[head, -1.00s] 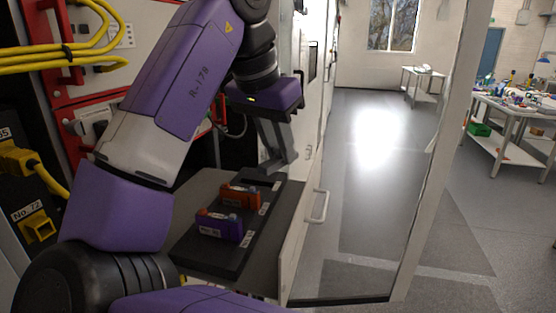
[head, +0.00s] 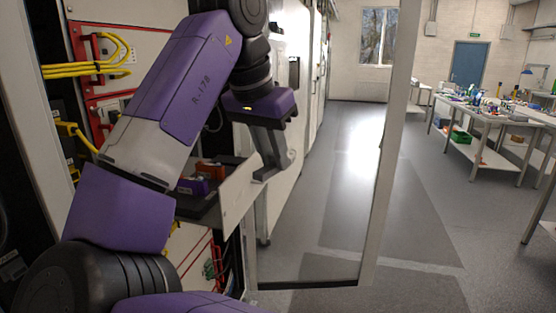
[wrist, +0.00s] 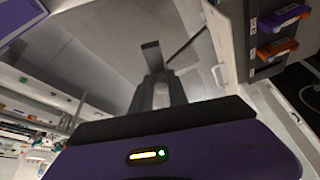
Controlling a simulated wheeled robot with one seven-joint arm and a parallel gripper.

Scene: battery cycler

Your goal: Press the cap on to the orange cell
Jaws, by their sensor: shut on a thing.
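The orange cell (head: 210,169) lies on a dark tray (head: 205,213) behind a pale upright panel, which hides part of it. It also shows in the wrist view (wrist: 277,50), at the upper right. My gripper (head: 270,172) points down on the outer side of the panel, over the floor, apart from the orange cell. In the wrist view, my gripper (wrist: 158,88) is shut on a small pale grey piece that looks like the cap. The fingers hide most of it.
A purple cell (head: 193,187) lies beside the orange one, nearer me. The pale panel (head: 238,196) stands between my gripper and the tray. Cabinets with yellow cables (head: 95,70) are at left. Open floor (head: 340,190) lies to the right.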

